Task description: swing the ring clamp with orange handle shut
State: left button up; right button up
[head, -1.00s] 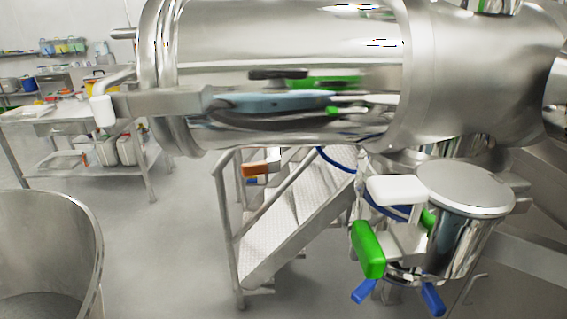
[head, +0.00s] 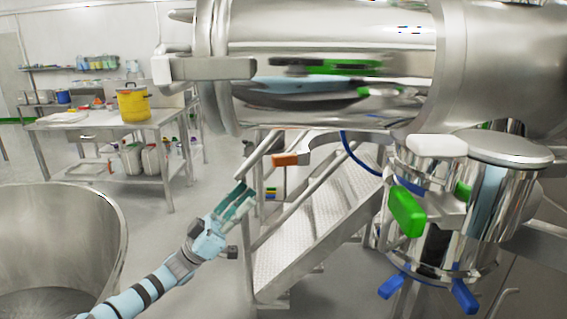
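The orange handle (head: 287,160) hangs below the big steel cylinder, left of the blue hose. It sits on the end of a curved metal clamp arm (head: 322,137) that stands out to the left under the cylinder, so the ring clamp looks swung open. Its hinge is hidden or too small to tell. My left gripper (head: 244,193) is below and left of the orange handle, apart from it in the picture. Its teal fingers look parted and empty. My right gripper is not in view.
The steel cylinder (head: 330,60) fills the top. At right are a green handle (head: 405,212), a white handle (head: 437,146) and blue handles (head: 465,295) on a lidded vessel (head: 500,205). Metal steps (head: 310,230) stand behind. A large bowl (head: 60,240) is at lower left.

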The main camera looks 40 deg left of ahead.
aim_at(278, 166)
pick_arm(q)
jog(key=p+x, duration=0.1)
jog(key=x, duration=1.1)
jog(key=shift+w+r+p, duration=0.15)
jog(key=shift+w+p, duration=0.15)
jog(key=shift+w, duration=0.1)
grip_shut()
